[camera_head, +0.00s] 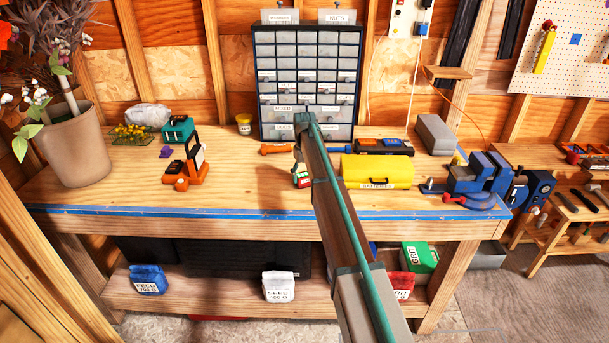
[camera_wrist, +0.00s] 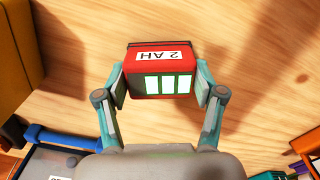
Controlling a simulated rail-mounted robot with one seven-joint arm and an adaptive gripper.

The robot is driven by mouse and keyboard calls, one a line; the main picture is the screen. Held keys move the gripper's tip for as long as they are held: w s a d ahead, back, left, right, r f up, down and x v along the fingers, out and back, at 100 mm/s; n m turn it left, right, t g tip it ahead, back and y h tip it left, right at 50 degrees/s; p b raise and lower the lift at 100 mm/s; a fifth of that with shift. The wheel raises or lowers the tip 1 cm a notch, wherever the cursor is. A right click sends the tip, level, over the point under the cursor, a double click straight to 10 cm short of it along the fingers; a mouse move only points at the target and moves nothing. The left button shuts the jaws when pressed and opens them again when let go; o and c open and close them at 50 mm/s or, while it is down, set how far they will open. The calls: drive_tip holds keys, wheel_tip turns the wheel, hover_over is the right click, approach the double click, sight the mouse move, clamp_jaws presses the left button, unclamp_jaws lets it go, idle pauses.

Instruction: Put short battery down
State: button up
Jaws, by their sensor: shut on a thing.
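My gripper (camera_wrist: 160,88) is shut on a red battery (camera_wrist: 160,59) with a white "2 AH" label and white-green cells on its face. Its two fingers press on the battery's left and right sides. Bare wood of the bench shows around it in the wrist view. In the head view the battery (camera_head: 301,180) shows just left of my arm, over the middle of the bench (camera_head: 240,190). My arm hides most of the gripper there. I cannot tell whether the battery touches the wood.
A yellow battery case (camera_head: 377,172) lies right of my arm, with a dark case (camera_head: 384,146) behind it. A drawer cabinet (camera_head: 307,75) stands at the back. An orange-black device (camera_head: 186,165) and a blue vise (camera_head: 485,174) flank the middle. The front left of the bench is clear.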

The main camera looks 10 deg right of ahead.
sight(304, 175)
drive_tip(key=shift+f, duration=0.1)
drive_tip(key=o, duration=1.3)
wheel_tip(304, 175, up, 12)
drive_tip(key=b, duration=0.3)
